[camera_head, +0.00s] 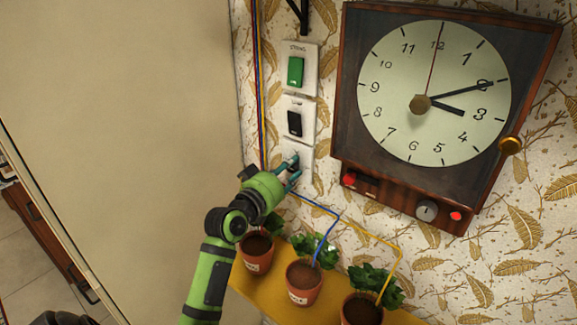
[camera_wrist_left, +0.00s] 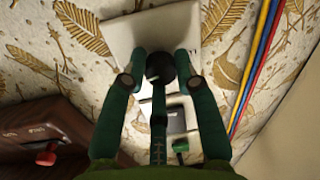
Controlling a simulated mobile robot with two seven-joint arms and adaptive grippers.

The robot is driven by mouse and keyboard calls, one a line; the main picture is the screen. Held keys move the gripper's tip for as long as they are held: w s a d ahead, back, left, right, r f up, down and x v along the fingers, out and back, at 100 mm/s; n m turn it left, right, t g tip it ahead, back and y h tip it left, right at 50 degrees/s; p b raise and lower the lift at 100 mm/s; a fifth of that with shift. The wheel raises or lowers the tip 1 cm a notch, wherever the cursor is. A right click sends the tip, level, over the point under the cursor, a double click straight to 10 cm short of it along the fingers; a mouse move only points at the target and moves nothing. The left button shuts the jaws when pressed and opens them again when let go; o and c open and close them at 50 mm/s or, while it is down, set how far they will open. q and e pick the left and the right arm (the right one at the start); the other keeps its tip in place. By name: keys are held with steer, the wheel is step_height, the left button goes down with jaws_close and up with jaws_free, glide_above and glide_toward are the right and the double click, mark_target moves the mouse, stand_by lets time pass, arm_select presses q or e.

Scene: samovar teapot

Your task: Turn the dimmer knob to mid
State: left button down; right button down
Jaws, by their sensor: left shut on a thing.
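The dimmer knob (camera_wrist_left: 158,67) is dark and round with a pale pointer mark. It sits on a white wall plate (camera_wrist_left: 125,40), the lowest of three plates in the head view. My left gripper (camera_wrist_left: 161,62) is shut on the knob, with one green finger on each side of it. In the head view my left gripper (camera_head: 292,172) reaches the lowest plate (camera_head: 304,170) from below left, and its fingers hide much of the knob. My right gripper is not in view.
Above are a black switch (camera_head: 295,123) and a green switch (camera_head: 295,71). A large clock (camera_head: 436,95) with a knobbed base hangs to the right. Several potted plants stand on a yellow shelf (camera_head: 334,296) below, with blue and yellow wires rising. A pale panel (camera_head: 120,110) fills the left.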

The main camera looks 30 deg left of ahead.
arm_select(q)
steer(key=shift+a+r+n+g+h+p, duration=0.15)
steer(key=shift+n+h+p, duration=0.1)
steer(key=shift+n+p, duration=1.95)
steer(key=shift+r+n+g+h+p, duration=0.1)
steer(key=shift+n+h+p, duration=0.2)
steer(key=shift+n+p, duration=1.9)
steer(key=shift+a+r+n+g+h+p, duration=0.2)
steer(key=shift+n+p, duration=1)
steer(key=shift+n, duration=2)
steer(key=shift+d+f, duration=0.1)
steer(key=shift+f, duration=0.1)
steer(key=c, duration=1)
jaws_free()
steer(key=shift+o, duration=0.2)
steer(key=shift+f, duration=0.15)
